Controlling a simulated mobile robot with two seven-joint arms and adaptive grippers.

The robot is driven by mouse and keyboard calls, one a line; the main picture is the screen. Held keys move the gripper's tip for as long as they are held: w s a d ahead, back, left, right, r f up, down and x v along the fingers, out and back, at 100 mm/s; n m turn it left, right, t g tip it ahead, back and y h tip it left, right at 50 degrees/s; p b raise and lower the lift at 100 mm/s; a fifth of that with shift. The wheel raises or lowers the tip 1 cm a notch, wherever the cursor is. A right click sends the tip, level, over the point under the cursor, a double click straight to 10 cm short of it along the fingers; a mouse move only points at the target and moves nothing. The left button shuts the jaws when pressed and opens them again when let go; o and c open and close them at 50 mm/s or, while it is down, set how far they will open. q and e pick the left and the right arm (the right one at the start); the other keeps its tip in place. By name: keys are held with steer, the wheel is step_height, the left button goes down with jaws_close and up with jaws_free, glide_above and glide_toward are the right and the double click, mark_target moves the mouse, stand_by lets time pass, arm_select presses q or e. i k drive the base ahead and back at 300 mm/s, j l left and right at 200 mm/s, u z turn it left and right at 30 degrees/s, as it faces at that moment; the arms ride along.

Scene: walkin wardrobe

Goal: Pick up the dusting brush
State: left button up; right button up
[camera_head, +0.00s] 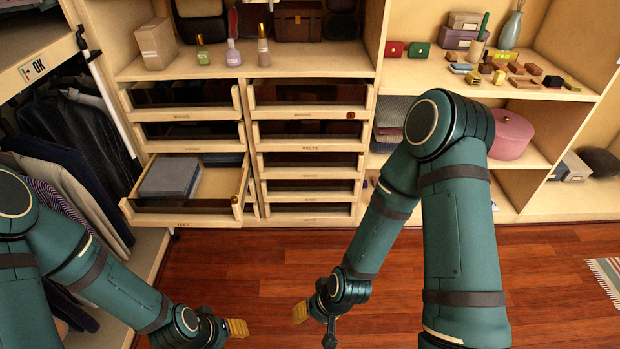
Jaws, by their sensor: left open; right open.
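I cannot make out a dusting brush for certain. A thin green upright handle (483,24) stands in a small tan holder (476,50) on the upper right shelf; it may be the brush, but its lower end is hidden. My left gripper (234,328) is low over the wooden floor at the bottom, with a yellow fingertip pad showing; it is open and empty. My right gripper (308,318) is just to its right, also low, open and empty. Both are far from the shelf.
An open drawer (190,210) with a grey-blue box (170,177) juts out at left. Several small boxes and blocks crowd the right shelf beside a blue-grey vase (510,31). A pink round box (511,135) sits below. Hanging clothes (75,125) fill the left.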

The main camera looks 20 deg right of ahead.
mark_target(486, 19)
steer(key=z, duration=1.45)
steer(key=u, duration=1)
steer(key=i+l+u, duration=0.1)
steer(key=i+l, duration=0.15)
steer(key=i+l+u, duration=0.1)
steer(key=l, duration=0.3)
steer(key=i+l+u, duration=0.15)
steer(key=i+l, duration=0.2)
steer(key=i+l+u, duration=0.1)
steer(key=l, duration=0.3)
steer(key=i+l+u, duration=0.15)
steer(key=l, duration=0.15)
steer(key=i+l+u, duration=0.1)
steer(key=l, duration=0.25)
steer(key=l+u, duration=0.15)
steer(key=l, duration=0.15)
steer(key=i, duration=0.05)
